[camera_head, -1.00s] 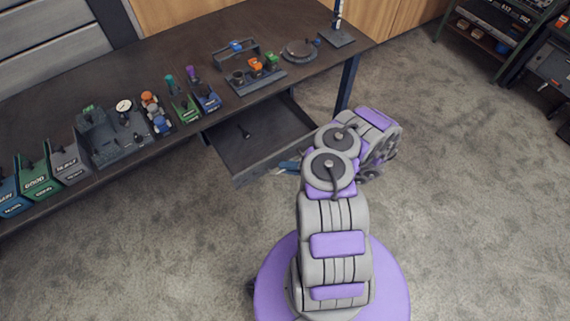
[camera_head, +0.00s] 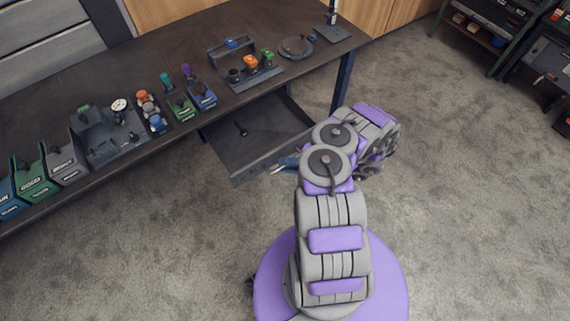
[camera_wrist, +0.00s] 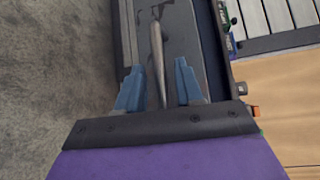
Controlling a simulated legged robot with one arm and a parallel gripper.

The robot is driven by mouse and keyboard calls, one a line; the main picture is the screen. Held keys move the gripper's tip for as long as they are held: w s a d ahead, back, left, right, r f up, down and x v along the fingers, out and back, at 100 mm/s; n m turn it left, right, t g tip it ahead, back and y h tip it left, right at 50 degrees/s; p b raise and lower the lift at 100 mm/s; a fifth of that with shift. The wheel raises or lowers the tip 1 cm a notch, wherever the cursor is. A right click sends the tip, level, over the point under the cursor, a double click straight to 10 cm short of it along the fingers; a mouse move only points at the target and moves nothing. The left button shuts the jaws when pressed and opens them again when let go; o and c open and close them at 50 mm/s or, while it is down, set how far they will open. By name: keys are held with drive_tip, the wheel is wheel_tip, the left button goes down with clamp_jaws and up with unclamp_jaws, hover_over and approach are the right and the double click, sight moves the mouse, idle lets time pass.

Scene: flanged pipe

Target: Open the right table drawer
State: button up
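The right table drawer (camera_head: 262,148) is dark and stands pulled well out from under the table in the head view. A small dark tool (camera_head: 241,130) lies in it. My gripper (camera_head: 276,169) is at the right part of the drawer's front edge, partly hidden by my arm. In the wrist view, the two blue fingers of my gripper (camera_wrist: 160,88) stand apart, with a slim grey bar (camera_wrist: 157,55) in the gap. I cannot tell whether the fingers touch it. The drawer's inside (camera_wrist: 185,40) shows beyond them.
The dark table (camera_head: 150,65) carries a row of bins (camera_head: 65,160), a grey caddy (camera_head: 255,78) and a round plate (camera_head: 295,47). A table leg (camera_head: 342,82) stands right of the drawer. Shelving is at the far right. The carpet in front is clear.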

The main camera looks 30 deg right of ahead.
drive_tip(key=p+v, duration=0.2)
drive_tip(key=v, duration=1.4)
drive_tip(key=shift+s+d, duration=0.25)
drive_tip(key=shift+s, duration=0.05)
